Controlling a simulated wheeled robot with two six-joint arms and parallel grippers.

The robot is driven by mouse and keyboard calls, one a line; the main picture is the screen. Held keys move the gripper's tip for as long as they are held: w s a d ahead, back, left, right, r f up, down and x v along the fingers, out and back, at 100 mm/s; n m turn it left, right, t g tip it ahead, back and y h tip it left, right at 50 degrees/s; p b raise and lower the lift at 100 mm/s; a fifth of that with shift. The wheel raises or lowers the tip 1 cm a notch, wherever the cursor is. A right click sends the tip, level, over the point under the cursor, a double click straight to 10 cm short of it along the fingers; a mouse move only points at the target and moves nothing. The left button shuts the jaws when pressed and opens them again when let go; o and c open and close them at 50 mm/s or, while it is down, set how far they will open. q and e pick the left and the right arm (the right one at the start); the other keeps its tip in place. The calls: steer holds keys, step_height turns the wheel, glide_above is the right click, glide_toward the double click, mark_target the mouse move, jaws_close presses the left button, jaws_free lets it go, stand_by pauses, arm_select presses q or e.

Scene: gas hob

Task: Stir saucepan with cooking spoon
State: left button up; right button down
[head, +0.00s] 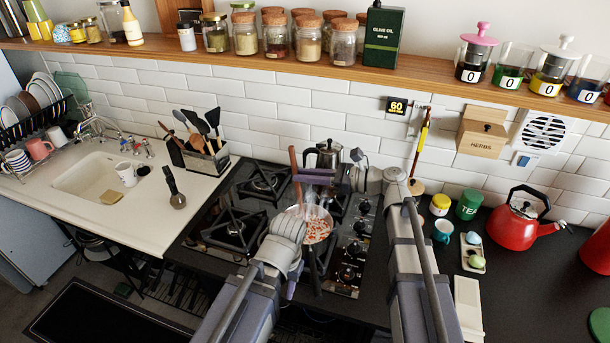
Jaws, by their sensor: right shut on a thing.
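The saucepan (317,229) stands on the hob (240,215), with pale food and red pieces in it and what looks like steam above. Its dark handle (314,270) points toward me. The cooking spoon (295,163) has a brown handle, held steeply with its lower end down at the pan's far left rim; its tip is hard to see. My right gripper (306,177) reaches in from the right above the pan and is shut on the spoon handle. My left gripper (296,264) is beside the pan's handle, its fingers mostly hidden by my wrist.
A utensil holder (200,154) and the sink (92,181) are to the left. A red kettle (514,222), a green tea tin (468,205) and a tray (473,252) are to the right. A jar shelf runs above.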

mark_target(300, 186)
steer(key=shift+d+f+b, duration=0.15)
steer(key=shift+f+b, duration=0.75)
steer(key=shift+f, duration=0.15)
steer(key=shift+d+f+b, duration=0.1)
steer(key=shift+f+b, duration=0.8)
steer(key=shift+f, duration=0.1)
